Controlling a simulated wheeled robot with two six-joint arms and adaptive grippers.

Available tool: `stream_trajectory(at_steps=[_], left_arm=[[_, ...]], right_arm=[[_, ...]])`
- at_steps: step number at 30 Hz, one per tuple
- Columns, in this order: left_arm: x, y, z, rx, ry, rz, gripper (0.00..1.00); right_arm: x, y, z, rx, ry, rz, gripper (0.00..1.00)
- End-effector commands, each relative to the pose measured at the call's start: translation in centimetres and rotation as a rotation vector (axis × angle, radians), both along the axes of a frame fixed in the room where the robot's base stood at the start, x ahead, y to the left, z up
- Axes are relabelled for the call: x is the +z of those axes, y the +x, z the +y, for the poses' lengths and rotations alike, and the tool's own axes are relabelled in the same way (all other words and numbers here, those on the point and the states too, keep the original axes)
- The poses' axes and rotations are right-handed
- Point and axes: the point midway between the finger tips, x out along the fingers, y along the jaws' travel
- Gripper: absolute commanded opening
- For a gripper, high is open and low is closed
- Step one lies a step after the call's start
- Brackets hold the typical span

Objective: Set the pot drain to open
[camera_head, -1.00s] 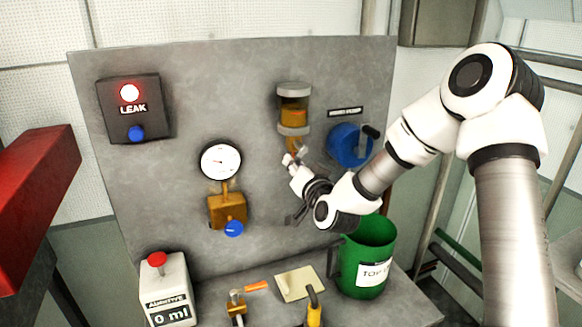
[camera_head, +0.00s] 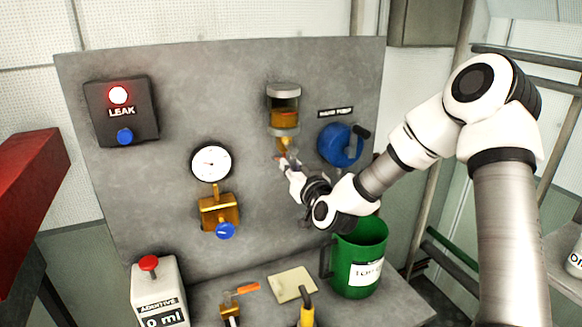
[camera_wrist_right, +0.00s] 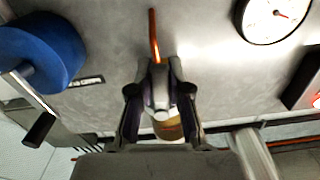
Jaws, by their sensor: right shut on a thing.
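The pot (camera_head: 284,108) is a clear cylinder with amber fluid and grey caps, fixed high on the grey panel. Its drain (camera_head: 284,145) is the brass-coloured fitting under the pot. My right gripper (camera_head: 287,163) is at this drain, just below the pot. In the right wrist view my right gripper (camera_wrist_right: 160,92) is shut on the drain's small handle, and a copper pipe (camera_wrist_right: 153,35) runs beyond it. The amber pot (camera_wrist_right: 172,130) shows partly behind the fingers. The fingers hide most of the handle, so I cannot tell its setting. My left gripper is not in view.
A blue hand pump (camera_head: 340,145) is right of the pot. A gauge (camera_head: 211,163) and brass valve with blue knob (camera_head: 225,231) are left. The leak box (camera_head: 121,110) has its red lamp lit.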

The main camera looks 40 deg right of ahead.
Motion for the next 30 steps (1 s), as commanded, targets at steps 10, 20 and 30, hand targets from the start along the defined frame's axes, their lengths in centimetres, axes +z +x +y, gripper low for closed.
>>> stream_trajectory(at_steps=[10, 20, 30], left_arm=[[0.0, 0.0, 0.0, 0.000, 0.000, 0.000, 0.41], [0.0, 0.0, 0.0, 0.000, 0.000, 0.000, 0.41], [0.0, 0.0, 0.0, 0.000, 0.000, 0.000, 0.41]], right_arm=[[-0.2, 0.0, 0.1, 0.002, 0.003, 0.004, 0.44], [-0.1, -1.5, 0.3, 0.001, 0.007, 0.002, 0.44], [-0.1, -7.2, 1.7, 0.001, 0.005, 0.003, 0.44]])
